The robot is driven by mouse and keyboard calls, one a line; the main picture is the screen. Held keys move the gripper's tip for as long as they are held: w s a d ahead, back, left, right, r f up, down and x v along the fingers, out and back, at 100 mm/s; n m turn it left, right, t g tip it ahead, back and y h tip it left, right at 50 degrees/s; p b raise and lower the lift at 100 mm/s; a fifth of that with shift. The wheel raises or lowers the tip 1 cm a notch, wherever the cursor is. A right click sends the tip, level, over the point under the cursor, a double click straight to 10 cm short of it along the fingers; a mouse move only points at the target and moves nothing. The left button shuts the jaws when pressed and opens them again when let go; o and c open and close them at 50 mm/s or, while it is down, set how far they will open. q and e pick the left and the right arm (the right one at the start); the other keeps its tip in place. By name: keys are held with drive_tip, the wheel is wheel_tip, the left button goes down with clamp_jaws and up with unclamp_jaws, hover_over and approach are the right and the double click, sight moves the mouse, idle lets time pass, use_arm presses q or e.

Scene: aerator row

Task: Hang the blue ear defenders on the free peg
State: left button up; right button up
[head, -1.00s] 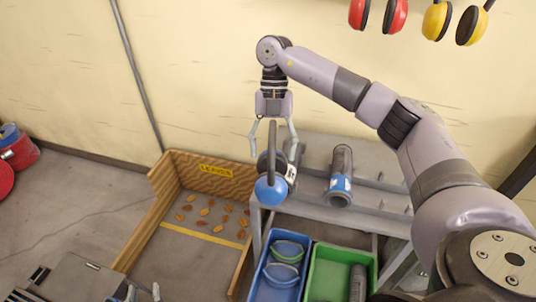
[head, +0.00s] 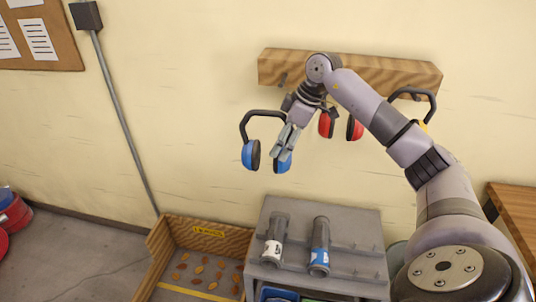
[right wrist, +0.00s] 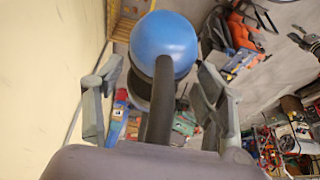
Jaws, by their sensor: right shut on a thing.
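The blue ear defenders (head: 250,154) have two blue cups and a dark headband. My right gripper (head: 287,142) is shut on them in front of the wall, left of the red pair. In the right wrist view one blue cup (right wrist: 164,42) and the dark band show between the fingers (right wrist: 155,98). A wooden peg rail (head: 400,75) is on the wall above. A bare peg (head: 283,79) shows near its left end, above the held pair and apart from it. My left gripper is out of view.
Red ear defenders (head: 326,124) hang just right of my gripper. A yellow pair (head: 424,123) hangs farther right, mostly behind my arm. A grey bench (head: 350,262) with two tubes stands below.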

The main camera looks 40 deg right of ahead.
drive_tip(key=d+r+m+p, duration=0.1)
drive_tip(key=r, duration=0.1)
drive_tip(key=d+r+m+p, duration=0.1)
drive_tip(key=r, duration=0.1)
drive_tip(key=d+r+m+h+p, duration=0.1)
drive_tip(key=r, duration=0.1)
drive_tip(key=shift+w+m+t, duration=0.3)
drive_tip(key=shift+t, duration=0.1)
use_arm(q)
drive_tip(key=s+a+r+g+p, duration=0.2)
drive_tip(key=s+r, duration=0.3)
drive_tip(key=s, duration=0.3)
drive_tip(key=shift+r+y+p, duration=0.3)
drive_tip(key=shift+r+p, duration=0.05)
drive_tip(key=shift+p, duration=0.2)
use_arm(e)
drive_tip(key=w+d+f, duration=0.2)
drive_tip(key=w+d, duration=0.5)
drive_tip(key=d, duration=0.1)
drive_tip(key=shift+d+f, duration=0.15)
drive_tip(key=shift+d, duration=0.2)
drive_tip(key=shift+w, duration=0.1)
drive_tip(key=o, duration=1.4)
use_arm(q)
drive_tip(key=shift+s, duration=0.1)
use_arm(e)
drive_tip(key=v, duration=1.2)
